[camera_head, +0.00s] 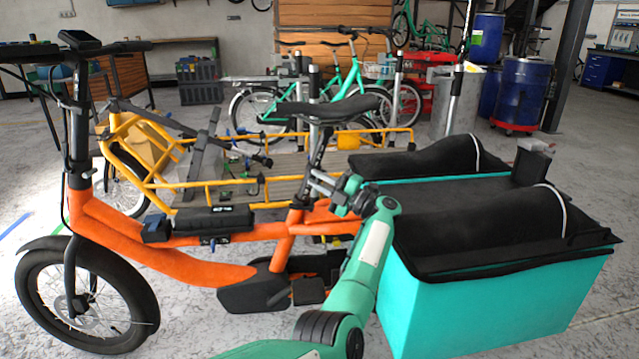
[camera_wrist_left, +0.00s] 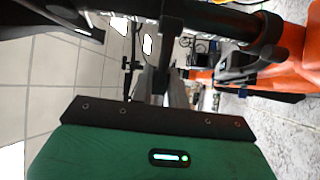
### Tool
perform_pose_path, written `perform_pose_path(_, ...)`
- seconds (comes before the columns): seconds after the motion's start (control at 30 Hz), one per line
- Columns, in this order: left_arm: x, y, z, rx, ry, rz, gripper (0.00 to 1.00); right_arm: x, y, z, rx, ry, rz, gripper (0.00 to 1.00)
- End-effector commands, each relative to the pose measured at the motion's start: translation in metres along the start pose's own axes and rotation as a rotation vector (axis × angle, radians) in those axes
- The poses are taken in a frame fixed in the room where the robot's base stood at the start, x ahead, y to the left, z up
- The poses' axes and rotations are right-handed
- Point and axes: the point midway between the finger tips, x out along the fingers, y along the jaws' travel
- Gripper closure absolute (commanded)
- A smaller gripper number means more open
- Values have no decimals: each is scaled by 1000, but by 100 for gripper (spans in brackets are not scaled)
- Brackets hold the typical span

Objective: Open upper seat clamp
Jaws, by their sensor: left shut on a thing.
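The orange cargo bike (camera_head: 150,235) stands side-on, with its black saddle (camera_head: 322,107) on a dark seat post (camera_head: 318,148). My left gripper (camera_head: 316,180) is at this post, below the saddle and above the orange frame. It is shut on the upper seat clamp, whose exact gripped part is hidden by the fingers. In the left wrist view the dark post (camera_wrist_left: 222,20) crosses the top, with a finger in front of it. A lower clamp collar with a lever (camera_wrist_left: 245,66) shows to the right, beside the orange frame. My right gripper is not in view.
A turquoise cargo box (camera_head: 490,305) with a black cover stands close on the right of my left arm. A yellow cargo bike (camera_head: 200,185) stands just behind the orange one. Blue barrels (camera_head: 525,90) are at the back right. Floor is free at the front left.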

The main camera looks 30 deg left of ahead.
Motion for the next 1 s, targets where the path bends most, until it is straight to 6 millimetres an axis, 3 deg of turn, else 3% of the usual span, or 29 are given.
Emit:
perform_pose_path(0.27,0,2,0,-2,-2,2,100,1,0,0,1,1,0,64)
perform_pose_path(0.3,0,2,0,-2,-2,2,82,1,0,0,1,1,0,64)
perform_pose_path(0.37,0,2,0,-2,-2,2,70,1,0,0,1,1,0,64)
perform_pose_path(0.8,0,1,0,-1,-2,1,70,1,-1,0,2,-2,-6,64)
perform_pose_path(1.0,2,4,-2,0,-30,2,70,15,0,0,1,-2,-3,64)
